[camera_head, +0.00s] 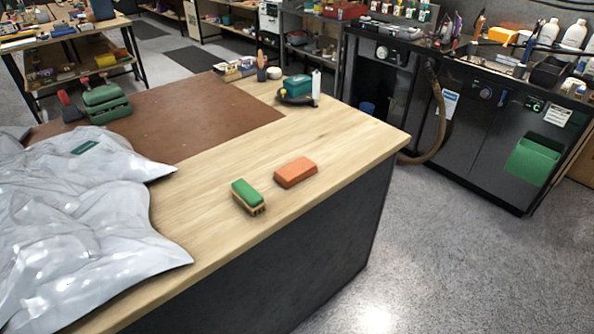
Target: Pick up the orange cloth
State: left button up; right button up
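The orange cloth (296,172) looks like a folded, block-shaped pad. It lies flat on the light wooden part of the workbench (340,138), near the bench's front right edge. A brush with a green top and wooden body (247,195) lies just left of and nearer than the cloth, apart from it. Neither of my grippers shows in the head view, so I cannot see where they are.
A grey plastic sheet (85,225) covers the bench's left side. A brown mat (170,118), a green tool (105,103) and a teal box with a white bottle (300,88) are farther back. Wood around the cloth is clear. Dark cabinets (470,120) stand across the floor.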

aim_at(293, 173)
jog(key=i+u, duration=0.35)
jog(key=i+l+u, duration=0.15)
jog(key=i+u, duration=0.2)
jog(key=i, duration=0.25)
